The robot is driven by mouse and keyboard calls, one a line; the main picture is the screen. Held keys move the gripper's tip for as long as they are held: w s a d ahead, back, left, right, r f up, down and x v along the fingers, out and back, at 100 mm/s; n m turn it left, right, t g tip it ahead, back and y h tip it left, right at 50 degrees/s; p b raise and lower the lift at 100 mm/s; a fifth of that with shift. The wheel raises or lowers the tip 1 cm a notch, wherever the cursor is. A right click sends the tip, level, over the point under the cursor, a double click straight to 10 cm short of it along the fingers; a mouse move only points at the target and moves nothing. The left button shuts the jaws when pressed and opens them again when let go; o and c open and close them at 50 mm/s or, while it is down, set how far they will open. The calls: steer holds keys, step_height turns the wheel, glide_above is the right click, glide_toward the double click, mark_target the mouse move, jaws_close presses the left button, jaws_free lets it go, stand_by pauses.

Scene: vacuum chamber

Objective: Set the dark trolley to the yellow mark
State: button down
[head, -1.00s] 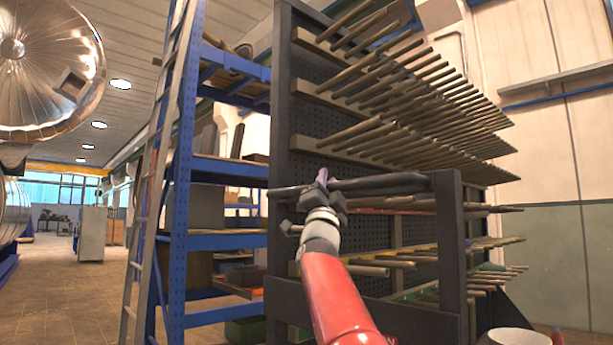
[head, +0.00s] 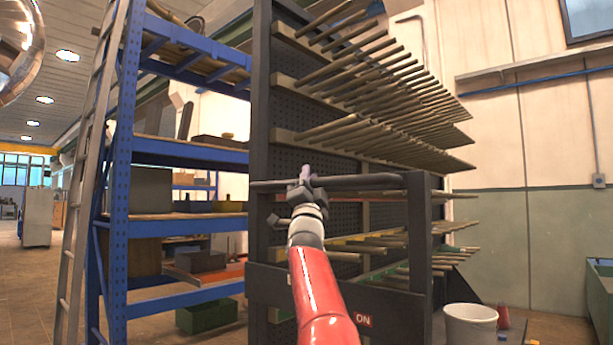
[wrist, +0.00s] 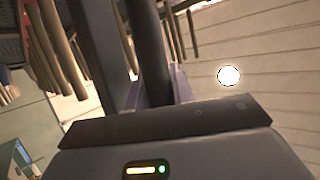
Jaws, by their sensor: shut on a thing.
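The dark trolley (head: 262,125) is a tall dark perforated rack with several rows of pegs, standing upright right of centre in the head view. Its dark horizontal handle bar (head: 370,182) runs across the near side to a shorter post. My gripper (head: 306,180) is shut on this bar, toward its left part. In the wrist view the bar (wrist: 150,45) runs between the fingers, which are partly hidden by the gripper body. The yellow mark is not seen in either view.
A blue shelf unit (head: 122,170) with a ladder (head: 84,170) stands close left of the trolley. A white bucket (head: 470,326), a small red object (head: 503,317) and a green bin (head: 599,290) are at right. Open floor (head: 28,270) lies far left.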

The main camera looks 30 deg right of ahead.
steer(key=shift+w+a+f, duration=0.15)
steer(key=shift+w+f, duration=0.05)
steer(key=shift+w, duration=0.05)
steer(key=c, duration=1.6)
jaws_free()
steer(key=shift+o, duration=1.2)
steer(key=shift+w+a+t+y, duration=0.15)
steer(key=shift+w+t+y, duration=0.15)
steer(key=shift+y, duration=0.1)
steer(key=shift+o, duration=0.8)
steer(key=shift+s+r, duration=0.1)
steer(key=shift+s, duration=0.15)
steer(key=b+v, duration=0.6)
steer(key=v, duration=0.1)
steer(key=shift+s+f, duration=0.15)
steer(key=shift+f, duration=0.2)
steer(key=shift+a, duration=0.2)
